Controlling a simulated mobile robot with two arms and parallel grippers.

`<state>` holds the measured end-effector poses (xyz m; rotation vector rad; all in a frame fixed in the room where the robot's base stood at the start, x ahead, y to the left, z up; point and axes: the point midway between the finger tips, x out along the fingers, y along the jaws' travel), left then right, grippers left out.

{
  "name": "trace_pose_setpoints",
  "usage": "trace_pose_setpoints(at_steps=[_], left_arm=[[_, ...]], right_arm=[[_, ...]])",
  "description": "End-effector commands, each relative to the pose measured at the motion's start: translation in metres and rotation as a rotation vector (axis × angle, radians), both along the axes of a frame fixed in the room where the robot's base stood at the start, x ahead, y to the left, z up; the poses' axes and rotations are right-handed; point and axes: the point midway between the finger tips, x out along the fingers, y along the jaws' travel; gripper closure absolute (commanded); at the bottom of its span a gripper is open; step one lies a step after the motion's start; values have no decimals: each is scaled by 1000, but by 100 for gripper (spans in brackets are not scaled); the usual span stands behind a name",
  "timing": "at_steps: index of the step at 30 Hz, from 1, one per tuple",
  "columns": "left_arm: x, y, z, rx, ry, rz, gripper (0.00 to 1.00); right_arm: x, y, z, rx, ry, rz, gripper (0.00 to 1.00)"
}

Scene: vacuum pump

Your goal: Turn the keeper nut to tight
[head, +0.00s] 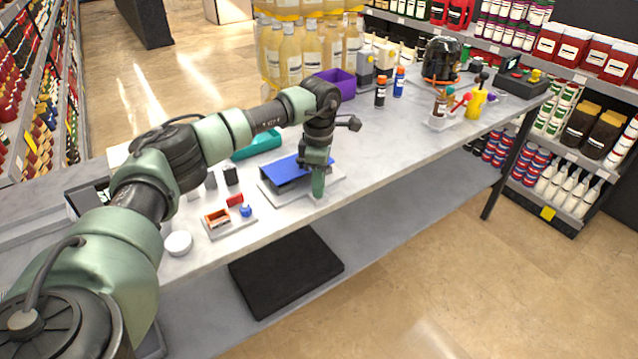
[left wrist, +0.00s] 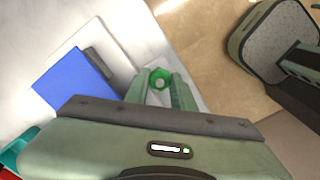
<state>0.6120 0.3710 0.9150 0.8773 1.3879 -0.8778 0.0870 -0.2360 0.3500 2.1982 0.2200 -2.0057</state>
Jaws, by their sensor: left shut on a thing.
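The keeper nut is the green ring-shaped nut (left wrist: 160,78) in the left wrist view, at the front edge of a pale plate next to a blue panel (left wrist: 72,84). My left gripper (head: 318,190) points down at the table's front edge. In the left wrist view its fingers (left wrist: 160,90) stand on either side of the nut and are shut on it. In the head view the gripper hides the nut. The blue panel also shows there (head: 285,172), on its pale base plate (head: 272,193). How far the nut is turned cannot be told.
Left of the plate are a small tray with red and blue parts (head: 222,219) and a white bowl (head: 178,243). A teal tray (head: 257,145) and purple bin (head: 336,84) stand behind. Bottles (head: 380,93) stand farther right. The table's (head: 390,150) middle right is clear.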

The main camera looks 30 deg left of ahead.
Motion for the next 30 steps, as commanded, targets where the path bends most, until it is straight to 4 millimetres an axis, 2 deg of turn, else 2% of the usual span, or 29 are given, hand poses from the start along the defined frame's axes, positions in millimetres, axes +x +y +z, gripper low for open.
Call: trace_pose_setpoints(at_steps=[20, 21, 23, 24, 30], left_arm=[[1, 0, 2, 0, -4, -66, 100], [1, 0, 2, 0, -4, -66, 73], [1, 1, 2, 0, -4, -66, 56], [1, 1, 2, 1, -4, -65, 54], [0, 0, 1, 0, -2, -65, 54]], right_arm=[[0, 0, -1, 0, 0, 0, 53], [0, 0, -1, 0, 0, 0, 53], [0, 0, 0, 0, 0, 0, 53], [0, 0, -1, 1, 0, 0, 53], [0, 1, -1, 2, 0, -1, 53]])
